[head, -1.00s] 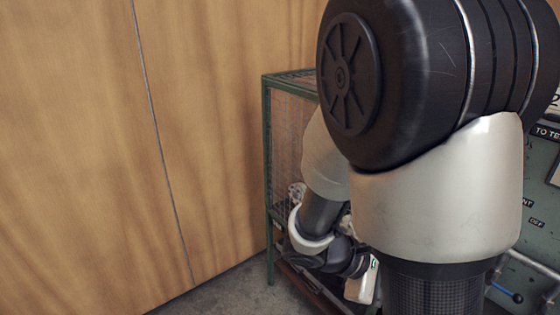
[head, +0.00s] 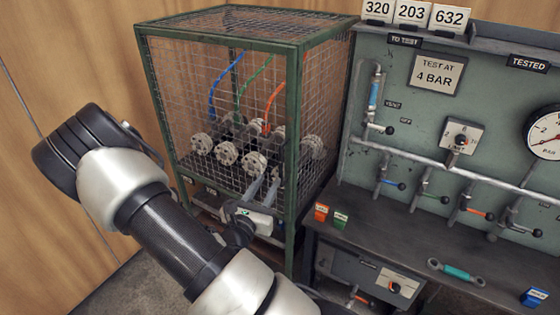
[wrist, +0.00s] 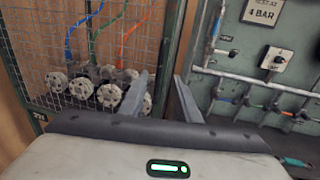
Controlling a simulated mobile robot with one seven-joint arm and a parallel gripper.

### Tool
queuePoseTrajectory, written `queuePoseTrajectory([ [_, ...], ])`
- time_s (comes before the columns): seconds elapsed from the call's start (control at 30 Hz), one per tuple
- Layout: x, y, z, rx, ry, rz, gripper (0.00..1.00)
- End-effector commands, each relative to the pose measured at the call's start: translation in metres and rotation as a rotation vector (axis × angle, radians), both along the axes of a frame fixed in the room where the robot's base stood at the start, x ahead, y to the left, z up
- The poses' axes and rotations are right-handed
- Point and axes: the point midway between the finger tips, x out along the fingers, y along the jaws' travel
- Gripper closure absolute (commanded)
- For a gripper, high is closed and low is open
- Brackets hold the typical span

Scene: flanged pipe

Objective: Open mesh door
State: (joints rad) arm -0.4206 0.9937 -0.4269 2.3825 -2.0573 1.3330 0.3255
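The mesh door (head: 185,95) is the front face of a green-framed wire cage in the head view, and it looks flush with its frame. It also fills the upper left of the wrist view (wrist: 35,45). Several grey flanged pieces (head: 228,153) show behind the mesh. My gripper (head: 266,188) is in front of the door's lower right part, near the front right post. In the wrist view my gripper's fingers (wrist: 160,75) are apart, with the green post (wrist: 167,55) showing between their tips. I cannot tell whether they touch it. No handle or latch is clear.
A green test bench (head: 440,215) stands right of the cage, with pipes, small levers and a gauge (head: 546,133). Small orange and green blocks lie on its near left corner. A wooden wall (head: 70,45) is on the left. Bare floor (head: 140,290) shows at the lower left.

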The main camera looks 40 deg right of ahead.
Motion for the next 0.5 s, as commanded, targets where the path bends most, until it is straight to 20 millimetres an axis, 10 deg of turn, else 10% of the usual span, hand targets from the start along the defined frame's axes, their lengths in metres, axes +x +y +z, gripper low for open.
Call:
queuePoseTrajectory([
  [0.5, 0.056, -0.086, 0.000, 0.000, 0.000, -0.003, 0.71],
])
